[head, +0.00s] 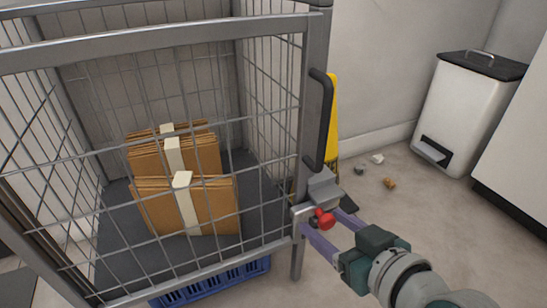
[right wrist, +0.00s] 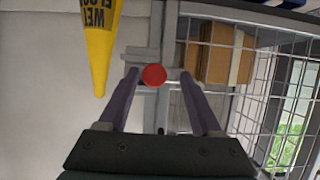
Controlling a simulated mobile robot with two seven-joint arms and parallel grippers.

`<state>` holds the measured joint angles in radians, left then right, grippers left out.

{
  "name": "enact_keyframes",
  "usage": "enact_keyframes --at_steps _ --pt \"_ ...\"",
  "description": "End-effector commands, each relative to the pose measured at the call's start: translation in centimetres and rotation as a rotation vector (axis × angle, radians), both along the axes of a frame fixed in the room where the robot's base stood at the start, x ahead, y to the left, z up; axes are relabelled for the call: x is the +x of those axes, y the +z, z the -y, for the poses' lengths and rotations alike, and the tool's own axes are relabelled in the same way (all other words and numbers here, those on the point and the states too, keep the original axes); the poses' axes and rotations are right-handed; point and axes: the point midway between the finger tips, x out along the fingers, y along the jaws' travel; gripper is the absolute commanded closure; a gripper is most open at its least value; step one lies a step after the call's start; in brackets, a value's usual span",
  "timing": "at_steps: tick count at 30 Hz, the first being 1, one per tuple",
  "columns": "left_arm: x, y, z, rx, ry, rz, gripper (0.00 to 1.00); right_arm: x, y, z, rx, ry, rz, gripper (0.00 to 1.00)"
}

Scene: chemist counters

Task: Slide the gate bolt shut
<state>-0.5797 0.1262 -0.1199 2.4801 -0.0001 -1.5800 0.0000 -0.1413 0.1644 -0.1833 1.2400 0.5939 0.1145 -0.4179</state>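The gate (head: 160,50) is a grey mesh panel in a metal frame, standing upright across the front of a cage. Its bolt has a round red knob (head: 326,219) and a grey metal housing (head: 322,188) low on the right post. The knob also shows in the right wrist view (right wrist: 154,75). My right gripper (head: 322,219) is open, with one purple finger on each side of the knob. In the right wrist view gaps show between the fingers and the knob. How far the bolt reaches is hard to tell. My left gripper is out of view.
A black handle (head: 319,120) rises above the bolt. Strapped cardboard bundles (head: 215,205) stand inside the cage, and a blue crate (head: 215,278) sits low at its front. A yellow sign (right wrist: 95,45) is behind the post. A white bin (head: 465,115) stands right; small debris lies on the floor.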

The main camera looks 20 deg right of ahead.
Motion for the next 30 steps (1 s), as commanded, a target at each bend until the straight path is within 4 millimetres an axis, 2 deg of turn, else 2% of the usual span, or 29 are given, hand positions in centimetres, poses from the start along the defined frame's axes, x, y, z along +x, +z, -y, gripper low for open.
enact_keyframes --at_steps 8,11,15,21,25,30 --pt "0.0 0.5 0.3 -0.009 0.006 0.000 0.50 -0.4 0.3 0.1 0.000 -0.001 -0.001 0.35" --pt "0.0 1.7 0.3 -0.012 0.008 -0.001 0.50 -1.7 1.1 0.2 -0.001 -0.002 -0.003 0.35" --pt "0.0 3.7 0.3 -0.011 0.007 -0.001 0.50 -4.4 2.4 0.4 -0.002 0.001 -0.004 0.35" --pt "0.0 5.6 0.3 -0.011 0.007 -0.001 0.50 -7.7 3.6 0.7 -0.002 0.001 -0.004 0.35" --pt "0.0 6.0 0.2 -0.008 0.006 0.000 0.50 -8.8 3.9 0.7 0.000 0.000 -0.001 0.35" --pt "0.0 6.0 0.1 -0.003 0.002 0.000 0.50 -9.2 3.9 0.8 0.000 0.000 0.001 0.35"
